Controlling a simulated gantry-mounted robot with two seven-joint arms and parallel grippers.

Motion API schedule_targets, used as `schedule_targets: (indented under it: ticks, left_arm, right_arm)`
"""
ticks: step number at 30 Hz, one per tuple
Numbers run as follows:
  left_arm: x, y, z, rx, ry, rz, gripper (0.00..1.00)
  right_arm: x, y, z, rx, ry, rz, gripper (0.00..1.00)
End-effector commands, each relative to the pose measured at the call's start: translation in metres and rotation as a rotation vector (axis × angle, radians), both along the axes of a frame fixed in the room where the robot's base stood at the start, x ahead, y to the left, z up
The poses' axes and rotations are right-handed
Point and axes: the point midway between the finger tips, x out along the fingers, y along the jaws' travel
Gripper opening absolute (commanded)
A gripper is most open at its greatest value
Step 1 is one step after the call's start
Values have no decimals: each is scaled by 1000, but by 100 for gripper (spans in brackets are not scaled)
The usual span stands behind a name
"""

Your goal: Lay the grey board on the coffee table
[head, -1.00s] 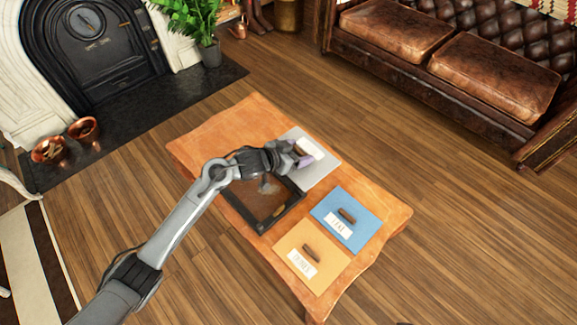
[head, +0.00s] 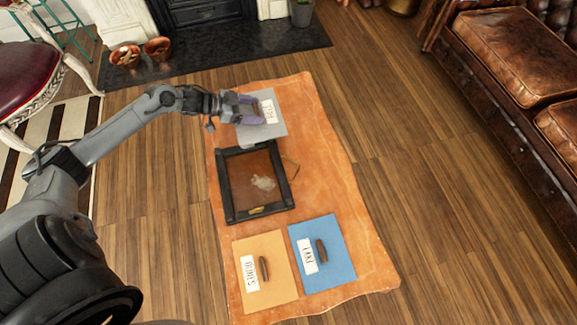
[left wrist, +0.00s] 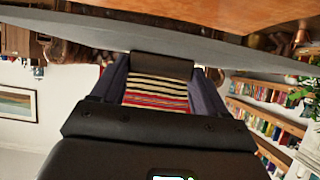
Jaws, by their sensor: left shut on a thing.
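The grey board (head: 276,130) is at the far end of the orange wooden coffee table (head: 335,185), just beyond the black-framed tray. It carries a white label (head: 269,110) and a dark handle. My left gripper (head: 256,108) reaches in from the left and is shut on the board's handle; its purple fingers hide part of the handle. In the left wrist view the handle (left wrist: 161,66) sits between the fingers, with the grey board (left wrist: 150,30) edge-on and the table (left wrist: 220,12) behind it. I cannot tell whether the board touches the table. My right gripper is not in view.
The black-framed tray (head: 228,190) lies mid-table. A tan board (head: 279,270) and a blue board (head: 338,255), both with handles and labels, lie at the near end. The table's right side is bare. A leather sofa (head: 510,60) stands right; copper pots (head: 125,56) stand by the fireplace.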

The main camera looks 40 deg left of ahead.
Motion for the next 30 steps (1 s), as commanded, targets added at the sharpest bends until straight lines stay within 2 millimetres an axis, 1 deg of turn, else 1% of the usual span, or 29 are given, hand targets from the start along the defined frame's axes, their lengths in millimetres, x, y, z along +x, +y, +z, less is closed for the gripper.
schedule_targets:
  ticks: [2, 5, 8, 13, 15, 18, 21, 24, 30]
  left_arm:
    - [-5, 4, -9, 0, 0, 0, 39]
    - [-7, 12, -20, 0, -1, 0, 39]
    - [-6, 27, -32, 2, -3, 2, 39]
    - [-1, 63, -57, 4, -4, 4, 39]
    - [0, 77, -65, 2, -4, 3, 39]
    - [2, 93, -73, 3, -6, 2, 39]
    - [3, 105, -79, 2, -5, 1, 39]
    - [4, 113, -82, 1, -4, -1, 39]
    - [3, 118, -84, 0, -3, -1, 39]
  right_arm:
    - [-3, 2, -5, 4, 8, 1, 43]
    - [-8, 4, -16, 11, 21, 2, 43]
    - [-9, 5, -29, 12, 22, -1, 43]
    - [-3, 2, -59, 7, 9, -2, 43]
    - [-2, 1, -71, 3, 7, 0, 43]
    - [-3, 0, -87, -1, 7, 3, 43]
    - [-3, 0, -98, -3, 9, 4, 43]
    - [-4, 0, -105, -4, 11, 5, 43]
    - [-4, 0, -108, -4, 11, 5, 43]
